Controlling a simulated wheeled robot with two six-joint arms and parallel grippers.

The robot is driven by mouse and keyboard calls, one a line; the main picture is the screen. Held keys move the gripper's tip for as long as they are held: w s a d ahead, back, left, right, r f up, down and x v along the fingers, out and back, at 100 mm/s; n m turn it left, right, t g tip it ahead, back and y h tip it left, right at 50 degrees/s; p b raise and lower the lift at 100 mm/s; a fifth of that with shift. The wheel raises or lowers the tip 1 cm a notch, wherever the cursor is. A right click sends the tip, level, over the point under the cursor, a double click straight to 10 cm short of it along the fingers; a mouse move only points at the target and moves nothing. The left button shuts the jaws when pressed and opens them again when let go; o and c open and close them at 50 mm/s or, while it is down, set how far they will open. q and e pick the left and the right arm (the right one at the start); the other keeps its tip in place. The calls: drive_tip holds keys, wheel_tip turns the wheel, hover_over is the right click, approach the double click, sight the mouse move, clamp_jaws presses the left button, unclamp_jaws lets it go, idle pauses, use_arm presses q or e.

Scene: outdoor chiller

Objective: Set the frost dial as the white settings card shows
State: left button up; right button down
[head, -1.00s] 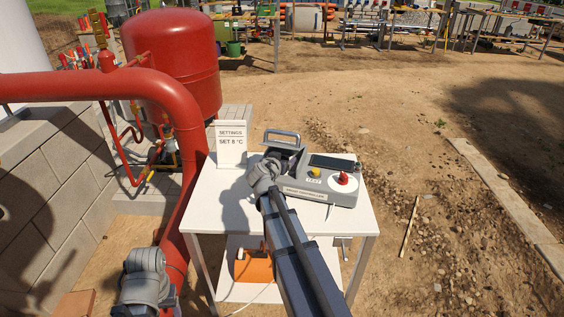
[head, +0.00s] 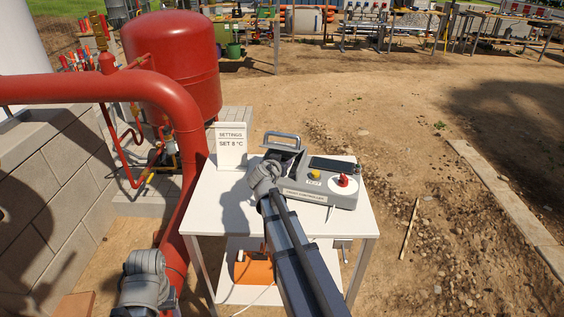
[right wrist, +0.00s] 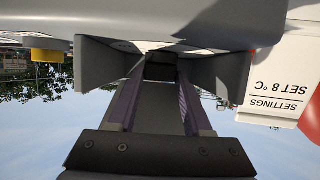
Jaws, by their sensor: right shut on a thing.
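The white settings card (head: 231,147) stands upright at the table's back left and reads "SET 8 °C". It also shows upside down in the right wrist view (right wrist: 280,88). The grey controller (head: 325,192) sits on the table, with a red knob (head: 343,180) on a white round plate, a yellow button and a dark display. My right gripper (head: 278,161) is at the controller's left end, away from the red knob. In the right wrist view the gripper (right wrist: 160,68) is shut on a small dark part between two grey side plates. I cannot tell whether this part is the frost dial.
The white table (head: 213,208) has bare top left and front of the controller. A carry handle (head: 282,135) rises behind the gripper. A red pipe (head: 190,190) runs down close by the table's left side. An orange object (head: 254,271) lies on the lower shelf.

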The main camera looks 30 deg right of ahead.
drive_tip(key=shift+s+d+n+t+y, duration=0.15)
drive_tip(key=shift+s+n+t+y, duration=0.15)
drive_tip(key=shift+n+t+y, duration=0.15)
drive_tip(key=shift+f+n+t+y, duration=0.15)
drive_tip(key=shift+n+t+y, duration=0.7)
drive_tip(key=shift+n+y, duration=0.55)
drive_tip(key=shift+d+n+y, duration=0.1)
drive_tip(key=shift+n+y, duration=0.15)
drive_tip(key=shift+n, duration=0.1)
drive_tip(key=shift+c, duration=1.6)
unclamp_jaws()
drive_tip(key=shift+w, duration=0.1)
